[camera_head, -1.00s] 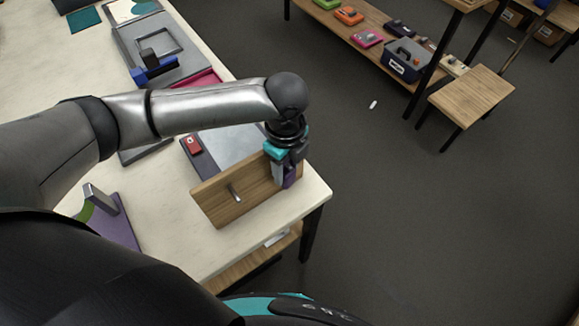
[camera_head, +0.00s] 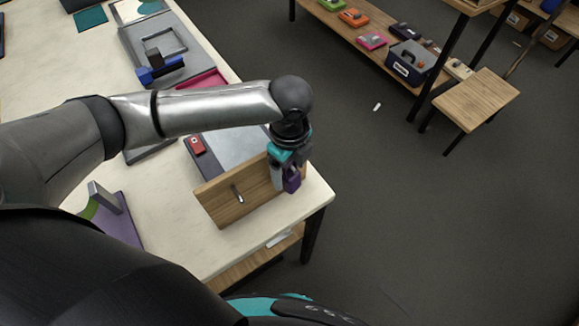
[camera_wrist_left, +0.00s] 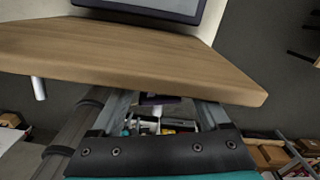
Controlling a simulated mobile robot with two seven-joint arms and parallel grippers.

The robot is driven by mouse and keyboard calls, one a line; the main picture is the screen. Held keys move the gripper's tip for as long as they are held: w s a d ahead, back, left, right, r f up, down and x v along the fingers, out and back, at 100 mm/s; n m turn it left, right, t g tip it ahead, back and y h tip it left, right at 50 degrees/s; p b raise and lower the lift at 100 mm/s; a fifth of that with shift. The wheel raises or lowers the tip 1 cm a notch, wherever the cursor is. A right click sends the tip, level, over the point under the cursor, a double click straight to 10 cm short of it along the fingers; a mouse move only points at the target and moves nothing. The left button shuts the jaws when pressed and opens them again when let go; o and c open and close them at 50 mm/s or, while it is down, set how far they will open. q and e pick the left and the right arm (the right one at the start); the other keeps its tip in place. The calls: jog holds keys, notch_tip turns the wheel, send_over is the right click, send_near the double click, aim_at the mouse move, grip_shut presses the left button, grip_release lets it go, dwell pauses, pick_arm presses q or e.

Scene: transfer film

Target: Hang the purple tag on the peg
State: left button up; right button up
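A wooden board (camera_head: 222,203) stands near the right front corner of the white table, with a short metal peg (camera_head: 237,194) sticking out of its face. The peg also shows in the left wrist view (camera_wrist_left: 39,88), left of the gripper. My left gripper (camera_head: 286,175) is at the right end of the board, to the right of the peg. The purple tag (camera_head: 292,182) shows at its fingertips and appears held there, off the peg. In the left wrist view the board hides the fingertips and most of the tag. My right gripper is not in view.
A purple base with a metal-and-green upright (camera_head: 105,198) stands to the left. The table's right edge is close to my gripper, with open floor beyond.

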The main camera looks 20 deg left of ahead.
pick_arm(q)
notch_tip(320, 180, up, 15)
jog(key=shift+r, duration=0.15)
dwell(0.6)
